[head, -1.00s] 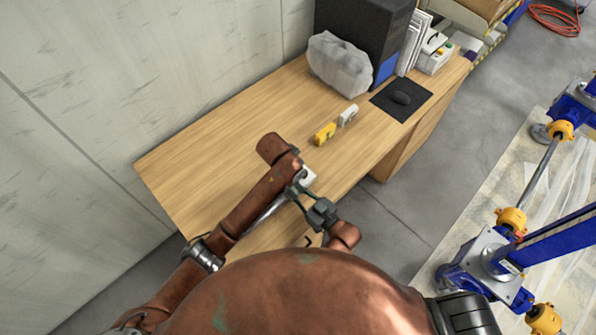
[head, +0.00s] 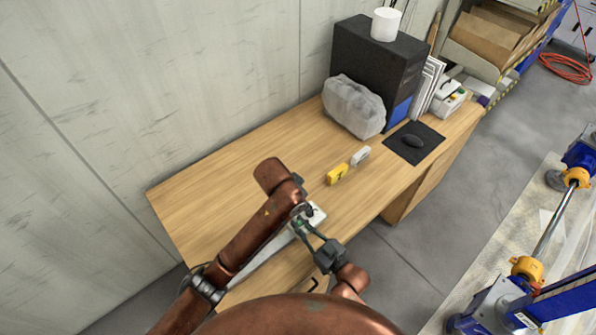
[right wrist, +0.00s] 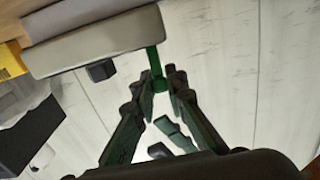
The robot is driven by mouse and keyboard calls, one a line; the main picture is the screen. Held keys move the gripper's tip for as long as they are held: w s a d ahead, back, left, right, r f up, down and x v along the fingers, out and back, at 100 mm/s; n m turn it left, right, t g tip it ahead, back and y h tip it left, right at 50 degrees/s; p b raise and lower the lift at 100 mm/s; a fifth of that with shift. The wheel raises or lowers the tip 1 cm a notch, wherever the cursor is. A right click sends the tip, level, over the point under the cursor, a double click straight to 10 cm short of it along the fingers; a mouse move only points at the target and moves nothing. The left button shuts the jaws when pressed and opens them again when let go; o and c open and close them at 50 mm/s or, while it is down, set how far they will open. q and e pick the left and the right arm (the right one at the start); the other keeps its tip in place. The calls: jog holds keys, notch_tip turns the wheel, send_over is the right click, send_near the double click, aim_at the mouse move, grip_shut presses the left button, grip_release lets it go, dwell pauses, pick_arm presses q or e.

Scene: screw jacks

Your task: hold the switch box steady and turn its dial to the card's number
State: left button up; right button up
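The pale switch box (head: 318,215) sits on the wooden desk, partly hidden by my arms. In the right wrist view a grey box (right wrist: 95,42) with a small dark knob (right wrist: 101,71) fills the upper left. My right gripper (head: 302,228) reaches up to the box's near side. In the right wrist view its fingertips (right wrist: 160,86) are close together around a slim green part (right wrist: 155,62); whether they press on it is unclear. My left arm bends over the box from the left, and its gripper is mostly hidden there. I cannot make out a number card or dial marks.
A yellow item (head: 337,175) and a grey item (head: 361,156) lie on the desk (head: 215,190) beyond the box. A wrapped bundle (head: 354,106), a black computer case (head: 375,60) and a mouse on a dark mat (head: 431,150) stand farther back. The desk's left part is clear.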

jog(key=o, duration=0.5)
jog(key=shift+s, duration=0.1)
